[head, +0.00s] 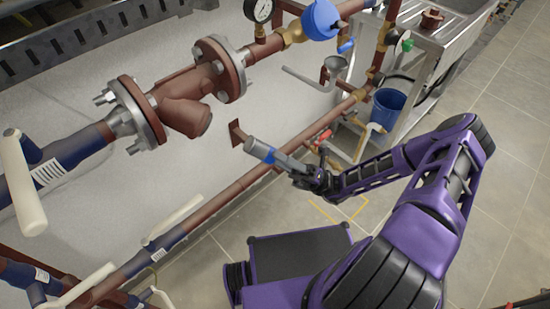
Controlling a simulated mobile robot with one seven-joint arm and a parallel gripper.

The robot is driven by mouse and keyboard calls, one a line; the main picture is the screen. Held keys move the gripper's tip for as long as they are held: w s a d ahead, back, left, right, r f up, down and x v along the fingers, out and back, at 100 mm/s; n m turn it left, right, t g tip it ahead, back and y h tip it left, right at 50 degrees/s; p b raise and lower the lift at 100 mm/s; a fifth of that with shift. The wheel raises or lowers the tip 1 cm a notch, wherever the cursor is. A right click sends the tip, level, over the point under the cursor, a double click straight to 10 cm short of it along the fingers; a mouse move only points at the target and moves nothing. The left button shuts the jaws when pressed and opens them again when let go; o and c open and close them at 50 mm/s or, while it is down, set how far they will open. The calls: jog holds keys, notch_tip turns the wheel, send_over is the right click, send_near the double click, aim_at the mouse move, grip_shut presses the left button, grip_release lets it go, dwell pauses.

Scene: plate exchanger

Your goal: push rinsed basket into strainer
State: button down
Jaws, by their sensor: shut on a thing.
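The brown strainer (188,102) sits in the pipe run between two flanges, its angled branch pointing down and to the right. Whether the branch end is open is hard to tell. My gripper (304,176) is shut on a grey cylinder with a blue band, which looks like the basket (259,150). The basket points up and left from the gripper, its free end apart from the strainer, below and to the right of the branch. The dark fingers hide the basket's near end.
A brown bracket (237,134) stands close to the basket's free end. A lower brown pipe (250,180) runs diagonally below it. Floor at right is clear.

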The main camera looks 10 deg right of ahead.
aim_at(247, 146)
jog(key=shift+s+a+p+x, duration=0.1)
jog(key=shift+p+x, duration=0.65)
jog(key=shift+x, duration=0.9)
jog(key=shift+s+a+p+x, duration=0.15)
jog(key=shift+p+x, duration=0.6)
jog(key=shift+x, duration=0.95)
jog(key=shift+f, duration=0.2)
jog(key=shift+a+r, duration=0.1)
jog(key=shift+r, duration=0.1)
jog(key=shift+p+x, duration=0.65)
jog(key=shift+x, duration=0.3)
jog(key=shift+p+x, duration=0.65)
jog(key=shift+x, duration=0.5)
jog(key=shift+w+a+r+p, duration=0.15)
jog(key=shift+a+r+p, duration=0.25)
jog(key=shift+a+r, duration=0.15)
jog(key=shift+a+r, duration=0.2)
jog(key=shift+a, duration=0.1)
jog(key=shift+a+r, duration=0.25)
jog(key=shift+w+a+r, duration=0.1)
jog(key=shift+a+r, duration=0.1)
jog(key=shift+r, duration=0.1)
